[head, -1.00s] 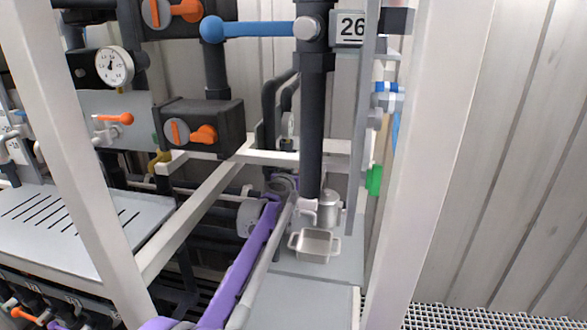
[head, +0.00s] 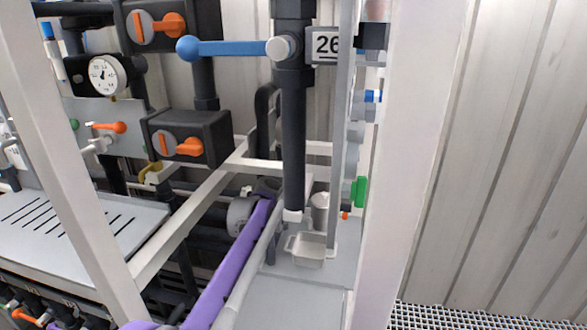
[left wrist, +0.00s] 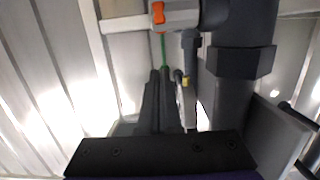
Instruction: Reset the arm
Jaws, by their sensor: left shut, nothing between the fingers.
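My left arm (head: 228,268) is the purple link reaching up from the bottom of the head view, between the white frame beams and the grey shelf. Its far end is partly hidden near the dark vertical pipe, and I cannot make out the fingers there. In the left wrist view my left gripper (left wrist: 160,72) shows two dark fingers side by side, shut and empty. They point towards a green rod below an orange-handled valve (left wrist: 158,14). My right gripper is in neither view.
A metal pot (head: 319,212) and a square metal container (head: 308,250) stand on the shelf (head: 290,300). White posts (head: 418,160) flank the space.

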